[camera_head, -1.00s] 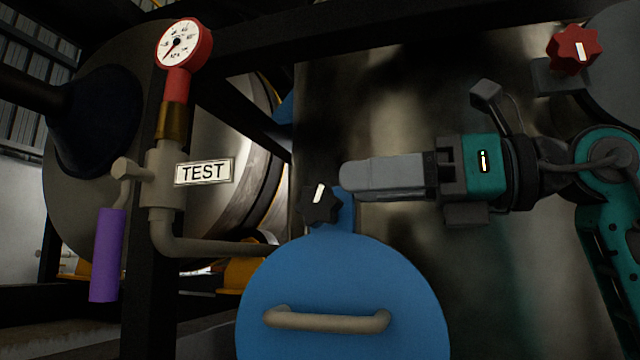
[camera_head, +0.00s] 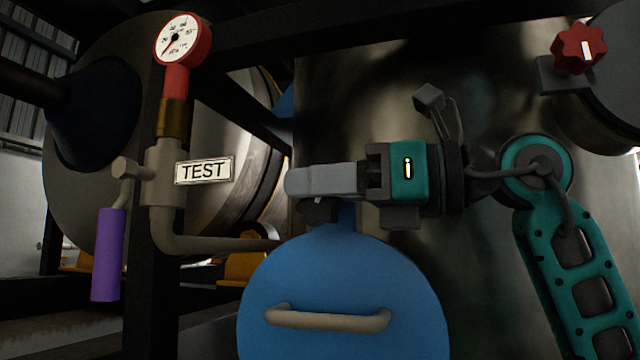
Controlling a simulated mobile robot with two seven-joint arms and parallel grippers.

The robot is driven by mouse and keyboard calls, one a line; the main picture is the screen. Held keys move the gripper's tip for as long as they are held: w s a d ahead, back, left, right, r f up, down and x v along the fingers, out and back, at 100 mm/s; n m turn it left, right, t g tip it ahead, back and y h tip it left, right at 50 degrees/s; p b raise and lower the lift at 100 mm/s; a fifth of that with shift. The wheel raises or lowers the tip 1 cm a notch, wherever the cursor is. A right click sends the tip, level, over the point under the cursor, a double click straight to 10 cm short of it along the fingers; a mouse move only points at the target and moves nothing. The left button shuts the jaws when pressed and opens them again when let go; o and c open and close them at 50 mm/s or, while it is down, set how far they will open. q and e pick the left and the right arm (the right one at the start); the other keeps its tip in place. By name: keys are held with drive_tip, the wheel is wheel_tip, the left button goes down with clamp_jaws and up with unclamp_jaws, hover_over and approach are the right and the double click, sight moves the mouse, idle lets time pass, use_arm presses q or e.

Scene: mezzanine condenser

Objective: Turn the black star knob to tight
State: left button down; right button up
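The black star knob (camera_head: 318,211) sits at the top of the round blue cover (camera_head: 342,270) in the head view. Its upper part and its white mark are now mostly hidden behind my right gripper's fingers. My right gripper (camera_head: 290,181) comes in from the right and points left, with its grey fingers in front of and over the knob. The fingers overlap in this view, so I cannot tell whether they are apart or touch the knob. My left gripper is not in view.
A red star knob (camera_head: 579,49) is at the upper right. A pressure gauge (camera_head: 183,39), a TEST sign (camera_head: 204,171) and a purple-handled valve lever (camera_head: 108,254) are at the left. The blue cover has a beige handle (camera_head: 328,319). Dark frame beams cross the top and left.

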clamp_jaws()
drive_tip(key=shift+f+b, duration=0.2)
drive_tip(key=shift+b, duration=0.2)
drive_tip(key=y+b, duration=0.2)
drive_tip(key=b, duration=0.1)
drive_tip(key=t+y+b, duration=0.1)
drive_tip(key=shift+s+d+f+b, duration=0.1)
drive_tip(key=shift+d+f+b, duration=0.1)
drive_tip(key=shift+d+b, duration=0.1)
drive_tip(key=shift+r+y, duration=0.1)
drive_tip(key=shift+y, duration=0.2)
drive_tip(key=shift+r+b, duration=0.1)
drive_tip(key=shift+b, duration=0.25)
drive_tip(key=shift+r, duration=0.15)
drive_tip(key=o, duration=0.5)
unclamp_jaws()
